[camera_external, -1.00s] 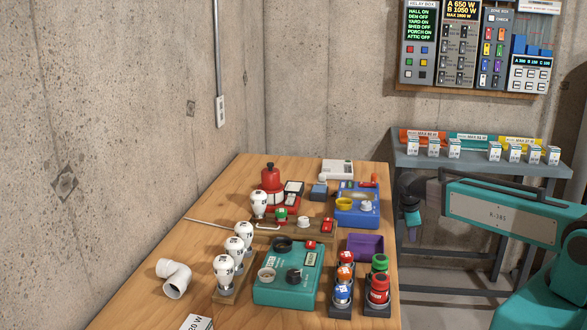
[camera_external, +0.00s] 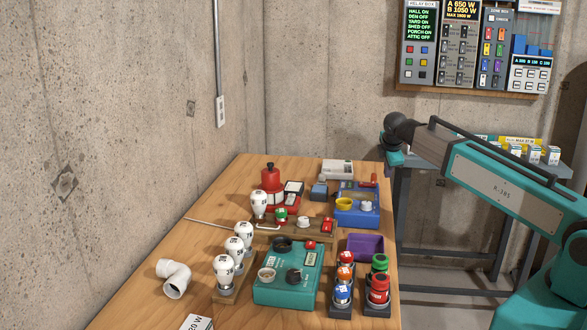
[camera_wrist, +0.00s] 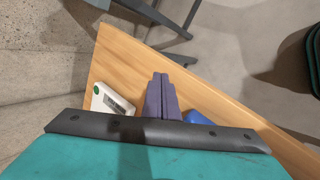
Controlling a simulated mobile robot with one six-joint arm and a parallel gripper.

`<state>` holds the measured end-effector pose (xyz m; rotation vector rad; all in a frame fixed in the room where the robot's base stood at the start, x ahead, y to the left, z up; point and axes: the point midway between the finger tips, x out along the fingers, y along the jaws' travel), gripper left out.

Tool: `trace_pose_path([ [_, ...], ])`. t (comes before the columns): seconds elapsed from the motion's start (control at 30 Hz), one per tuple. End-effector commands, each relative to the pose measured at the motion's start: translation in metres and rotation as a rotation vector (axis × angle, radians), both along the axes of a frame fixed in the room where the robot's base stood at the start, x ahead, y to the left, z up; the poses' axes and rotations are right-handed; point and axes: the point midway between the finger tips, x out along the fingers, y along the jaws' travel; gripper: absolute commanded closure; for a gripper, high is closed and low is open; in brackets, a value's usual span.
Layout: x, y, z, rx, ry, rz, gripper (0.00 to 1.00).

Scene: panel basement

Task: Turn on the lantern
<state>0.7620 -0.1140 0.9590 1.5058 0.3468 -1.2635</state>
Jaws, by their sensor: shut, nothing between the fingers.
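A red lantern-like object (camera_external: 272,187) with a domed top and pale middle stands on the wooden table, left of the table's back half. I cannot tell whether it is lit. A white bulb (camera_external: 259,200) stands in front of it and hides part of it. My gripper (camera_wrist: 161,78) is shut and empty in the wrist view, with its purple-grey fingers together above the table's edge region. In the external view my wrist is raised at the table's back right, well apart from the red object, and the fingers are not clear there.
A white device (camera_wrist: 113,100) and a blue case (camera_wrist: 207,119) lie on either side of the fingers in the wrist view. A teal box (camera_external: 287,276), several bulbs and a purple bin (camera_external: 365,246) crowd the table. A grey shelf (camera_external: 392,172) stands behind; control panels hang above.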

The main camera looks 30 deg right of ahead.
Motion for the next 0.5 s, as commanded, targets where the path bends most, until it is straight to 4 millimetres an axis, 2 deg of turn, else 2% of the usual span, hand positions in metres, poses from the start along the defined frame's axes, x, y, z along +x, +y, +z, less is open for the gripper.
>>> trace_pose_path([
  [0.03,0.014,0.015,0.011,0.031,-0.021,-0.002,1.00],
  [0.1,0.026,0.035,0.023,0.078,-0.048,-0.013,1.00],
  [0.37,0.067,0.118,0.066,0.272,-0.126,-0.056,1.00],
  [0.5,0.085,0.169,0.091,0.386,-0.149,-0.080,1.00],
])
